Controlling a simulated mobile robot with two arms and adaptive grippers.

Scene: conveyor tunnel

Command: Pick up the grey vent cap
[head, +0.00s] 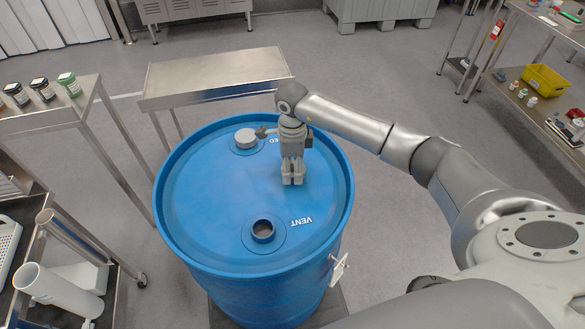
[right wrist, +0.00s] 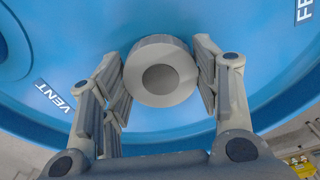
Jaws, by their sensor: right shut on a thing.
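The grey vent cap (right wrist: 160,70) is a short round piece with a darker round centre, between the fingers of my right gripper (head: 292,181). The gripper is shut on it, with finger pads against both sides in the right wrist view. In the head view the fingers largely hide the cap. The gripper points down over the blue drum's (head: 200,200) top, between its two ports. The vent port (head: 263,230), next to the VENT label, is open and shows a dark hole. My left gripper is not in view.
Another grey cap (head: 246,138) sits on the drum's far port, close to my right wrist. A steel table (head: 215,75) stands behind the drum. A side table with jars (head: 69,84) is at left. A shelf with a yellow bin (head: 545,80) is at right.

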